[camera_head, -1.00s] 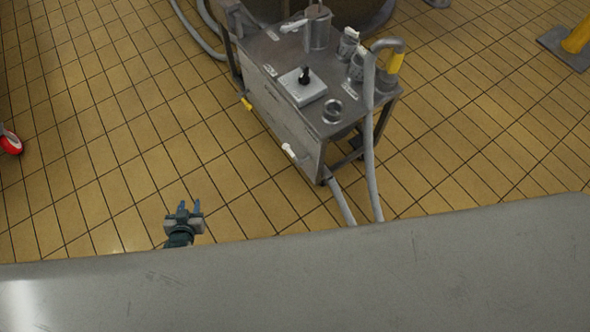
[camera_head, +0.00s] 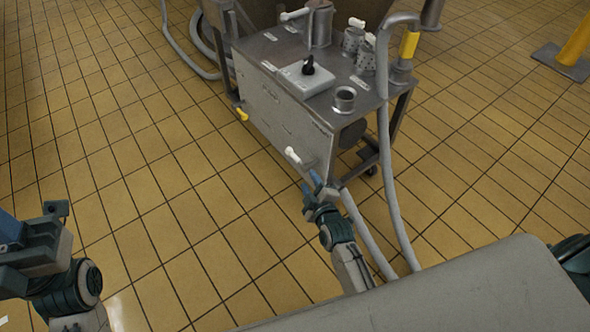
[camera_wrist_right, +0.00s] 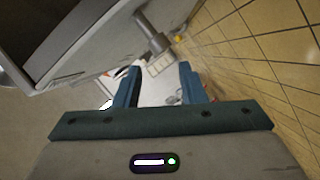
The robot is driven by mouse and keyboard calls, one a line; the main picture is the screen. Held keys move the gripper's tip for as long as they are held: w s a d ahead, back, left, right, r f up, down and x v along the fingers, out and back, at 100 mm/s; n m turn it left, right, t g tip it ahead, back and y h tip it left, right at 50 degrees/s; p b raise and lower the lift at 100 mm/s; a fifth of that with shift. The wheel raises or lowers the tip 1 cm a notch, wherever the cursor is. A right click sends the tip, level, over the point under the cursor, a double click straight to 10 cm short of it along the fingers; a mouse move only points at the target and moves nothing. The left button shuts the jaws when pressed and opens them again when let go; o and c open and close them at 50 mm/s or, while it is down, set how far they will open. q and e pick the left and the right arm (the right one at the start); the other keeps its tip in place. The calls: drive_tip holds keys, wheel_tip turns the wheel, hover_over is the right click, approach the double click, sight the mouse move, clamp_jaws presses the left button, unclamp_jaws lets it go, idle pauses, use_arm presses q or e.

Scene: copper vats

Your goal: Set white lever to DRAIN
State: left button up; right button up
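A white lever (camera_head: 293,155) sticks out low on the front corner of the steel vat-side cart (camera_head: 285,125). Another white lever (camera_head: 294,15) is on the cylinder on top; any DRAIN label is too small to read. My right gripper (camera_head: 317,183) is just below and right of the low lever, apart from it.
A grey hose (camera_head: 388,150) hangs at the cart's right side, close to my right arm. A yellow handle (camera_head: 242,114) is on the cart's left. A black knob (camera_head: 308,65) is on top. A yellow post (camera_head: 575,45) stands far right.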

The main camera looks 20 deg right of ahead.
sight(302, 167)
drive_tip(key=b+x, duration=0.2)
drive_tip(key=x, duration=0.6)
drive_tip(key=shift+w+f+b, duration=0.2)
drive_tip(key=shift+w+b, duration=0.2)
drive_tip(key=shift+w, duration=0.65)
clamp_jaws()
